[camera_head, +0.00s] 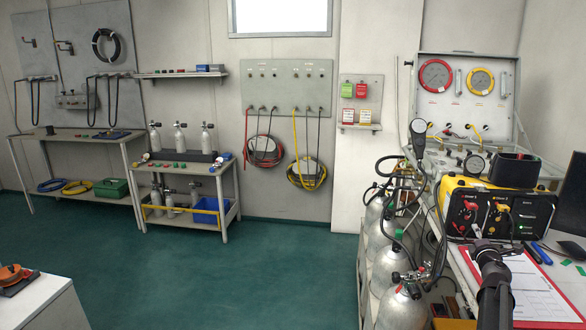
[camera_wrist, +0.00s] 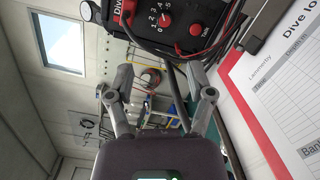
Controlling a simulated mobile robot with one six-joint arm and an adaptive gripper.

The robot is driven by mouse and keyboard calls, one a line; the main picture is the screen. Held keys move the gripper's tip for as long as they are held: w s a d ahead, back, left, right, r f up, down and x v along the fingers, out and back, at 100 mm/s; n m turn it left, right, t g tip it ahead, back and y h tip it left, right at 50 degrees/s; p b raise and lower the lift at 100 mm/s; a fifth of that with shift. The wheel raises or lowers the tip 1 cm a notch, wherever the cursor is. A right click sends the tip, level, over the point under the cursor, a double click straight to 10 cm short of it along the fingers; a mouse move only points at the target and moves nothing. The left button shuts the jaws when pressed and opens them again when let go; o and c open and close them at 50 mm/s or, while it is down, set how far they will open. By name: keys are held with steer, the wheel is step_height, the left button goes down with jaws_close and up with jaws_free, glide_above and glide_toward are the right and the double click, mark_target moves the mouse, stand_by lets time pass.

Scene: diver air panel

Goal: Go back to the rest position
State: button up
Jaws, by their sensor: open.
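My gripper (camera_wrist: 166,90) is open and empty in the wrist view, its two fingers spread apart with the room showing between them. In the head view my gripper (camera_head: 490,252) is at the lower right, in front of the yellow and black diver panel box (camera_head: 497,202). It appears over or beside the red clipboard with a white dive log sheet (camera_head: 535,292). The clipboard also shows at the right of the wrist view (camera_wrist: 285,100), and the panel's red knobs (camera_wrist: 195,29) show at the top. I cannot tell the exact gap between my gripper and the clipboard.
Several grey cylinders (camera_head: 385,270) with hoses stand left of the desk. A gauge case (camera_head: 468,95) stands open behind the yellow box. A dark screen (camera_head: 574,185) is at the right edge. The green floor (camera_head: 270,275) in the middle is clear.

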steer(key=s+a+f+m+g+y, duration=0.1)
steer(key=s+a+f+m+g, duration=0.4)
steer(key=a, duration=0.7)
steer(key=s+a+f+m+g+y, duration=0.1)
steer(key=s+a+f+m+g, duration=0.4)
steer(key=a, duration=0.8)
steer(key=s+a+f+m+g+y, duration=0.15)
steer(key=a+f+m+g, duration=0.25)
steer(key=a+f+m, duration=0.6)
steer(key=s+a+r+n+g+y, duration=0.25)
steer(key=s+a, duration=0.55)
steer(key=a, duration=0.5)
step_height(320, 180, up, 14)
steer(key=p, duration=1.5)
steer(key=shift+f+m+g, duration=0.15)
steer(key=shift+m+g, duration=0.2)
